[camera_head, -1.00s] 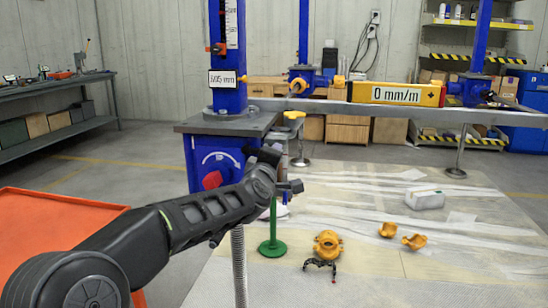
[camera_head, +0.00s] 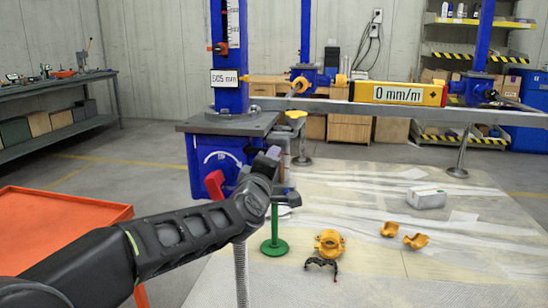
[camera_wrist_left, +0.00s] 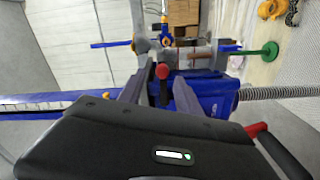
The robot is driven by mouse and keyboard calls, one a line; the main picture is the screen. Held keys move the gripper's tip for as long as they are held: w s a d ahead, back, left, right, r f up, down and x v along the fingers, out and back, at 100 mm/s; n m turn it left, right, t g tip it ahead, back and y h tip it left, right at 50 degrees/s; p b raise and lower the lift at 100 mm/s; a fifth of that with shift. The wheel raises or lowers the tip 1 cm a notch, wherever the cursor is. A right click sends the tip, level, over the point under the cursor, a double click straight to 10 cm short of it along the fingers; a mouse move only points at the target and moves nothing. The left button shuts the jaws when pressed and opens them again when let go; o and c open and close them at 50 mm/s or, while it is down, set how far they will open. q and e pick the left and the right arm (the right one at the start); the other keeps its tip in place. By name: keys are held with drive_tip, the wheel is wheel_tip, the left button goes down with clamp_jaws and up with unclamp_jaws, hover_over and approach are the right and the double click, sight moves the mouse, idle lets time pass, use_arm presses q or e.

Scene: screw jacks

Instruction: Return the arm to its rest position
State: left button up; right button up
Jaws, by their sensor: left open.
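My left arm (camera_head: 185,238) comes in from the lower left in the head view. Its wrist end and left gripper (camera_head: 268,160) are in front of the blue screw jack (camera_head: 228,60), and the arm hides part of its base. In the left wrist view the two fingers of my left gripper (camera_wrist_left: 160,88) are apart with nothing held. In the head view this red handle (camera_head: 214,184) is left of the gripper, with a gap between. My right gripper is not in view.
An orange tray cart (camera_head: 65,212) stands left of the arm. A green stand (camera_head: 274,246), yellow clamp parts (camera_head: 329,243) and a white box (camera_head: 427,198) are on the floor mat to the right. A level reading 0 mm/m (camera_head: 398,93) sits on the beam.

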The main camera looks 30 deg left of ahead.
use_arm(q)
drive_tip(key=shift+v, duration=0.8)
